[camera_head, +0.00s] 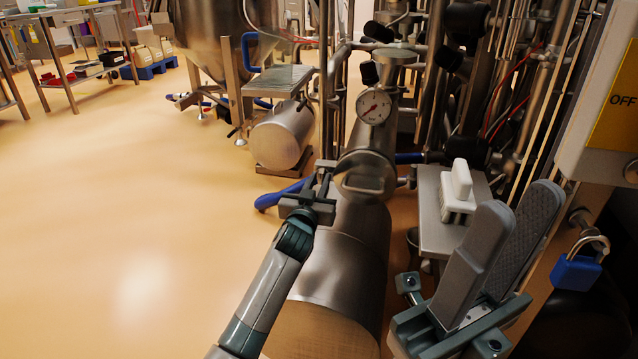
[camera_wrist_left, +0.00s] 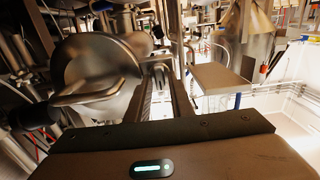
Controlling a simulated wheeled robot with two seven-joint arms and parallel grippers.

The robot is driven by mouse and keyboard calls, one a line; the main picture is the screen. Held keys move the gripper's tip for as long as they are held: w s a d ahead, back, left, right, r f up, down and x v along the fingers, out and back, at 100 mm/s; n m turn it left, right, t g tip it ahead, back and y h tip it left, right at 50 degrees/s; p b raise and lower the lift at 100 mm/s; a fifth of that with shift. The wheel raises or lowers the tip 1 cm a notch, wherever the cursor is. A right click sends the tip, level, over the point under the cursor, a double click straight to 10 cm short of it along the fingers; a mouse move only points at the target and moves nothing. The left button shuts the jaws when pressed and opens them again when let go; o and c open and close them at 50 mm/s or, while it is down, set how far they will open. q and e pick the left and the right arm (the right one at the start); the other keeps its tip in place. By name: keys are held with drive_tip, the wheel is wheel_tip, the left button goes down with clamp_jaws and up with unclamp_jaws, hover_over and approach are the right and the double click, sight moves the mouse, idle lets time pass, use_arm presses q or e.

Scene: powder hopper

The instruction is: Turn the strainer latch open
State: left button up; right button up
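The strainer is a steel pipe body with a round metal lid (camera_head: 366,172) in the middle of the head view. A bent metal bar (camera_head: 362,187), which looks like the latch, crosses the lid's front. In the left wrist view the round lid (camera_wrist_left: 105,58) and its bar (camera_wrist_left: 85,96) are left of the fingers. My left gripper (camera_head: 322,182) is just left of the lid, apart from the bar as far as I can see. Its fingers (camera_wrist_left: 160,80) have a narrow gap with nothing clearly held. My right gripper (camera_head: 510,235) is open and empty at lower right.
A pressure gauge (camera_head: 373,107) stands above the lid. A white brush (camera_head: 458,192) sits on a small steel stand right of it. Pipes crowd the back. A blue padlock (camera_head: 576,270) hangs at right. The floor (camera_head: 130,220) at left is clear.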

use_arm(q)
drive_tip(key=shift+c, duration=0.3)
clamp_jaws()
